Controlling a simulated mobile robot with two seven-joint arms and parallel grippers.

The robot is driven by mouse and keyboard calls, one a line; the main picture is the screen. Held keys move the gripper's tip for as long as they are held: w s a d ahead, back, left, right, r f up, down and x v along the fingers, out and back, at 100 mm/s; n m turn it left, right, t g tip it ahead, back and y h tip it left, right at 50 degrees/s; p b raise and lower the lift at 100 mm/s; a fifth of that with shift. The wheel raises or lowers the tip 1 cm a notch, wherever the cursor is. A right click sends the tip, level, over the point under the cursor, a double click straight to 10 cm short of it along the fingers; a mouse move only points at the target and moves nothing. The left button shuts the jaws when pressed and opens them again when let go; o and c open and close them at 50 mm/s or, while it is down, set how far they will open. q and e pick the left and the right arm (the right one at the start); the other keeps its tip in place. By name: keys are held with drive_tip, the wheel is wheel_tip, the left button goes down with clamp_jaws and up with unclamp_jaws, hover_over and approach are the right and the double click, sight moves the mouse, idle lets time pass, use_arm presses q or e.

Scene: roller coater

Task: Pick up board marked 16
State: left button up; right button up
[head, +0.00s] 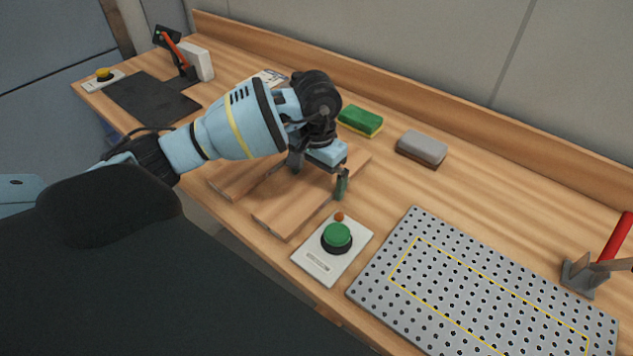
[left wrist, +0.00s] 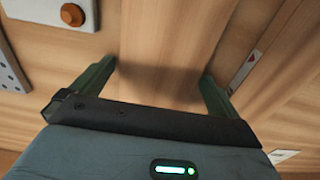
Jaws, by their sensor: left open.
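Two flat wooden boards lie on the bench in the head view, a nearer one (head: 290,210) and one to its left (head: 237,178). I cannot read a 16 on either. My left gripper (head: 318,175) is over the nearer board and hides part of it. In the left wrist view the gripper (left wrist: 155,85) is open, its green fingers on either side of a plain wooden board (left wrist: 168,35), with nothing visibly clamped. Finger contact with the board cannot be told. My right gripper is out of view.
A green push button (head: 337,236) on a white plate and a perforated metal plate (head: 480,290) stand right of the boards. A green-yellow sponge (head: 360,121) and a grey block (head: 422,148) lie behind. A dark mat (head: 150,100) lies at the far left.

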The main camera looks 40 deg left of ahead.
sight(317, 181)
use_arm(q)
drive_tip(key=shift+c, duration=0.3)
drive_tip(key=c, duration=1)
drive_tip(key=shift+o, duration=0.2)
drive_tip(key=shift+r, duration=0.1)
wheel_tip(317, 181, up, 10)
drive_tip(key=shift+b, duration=0.35)
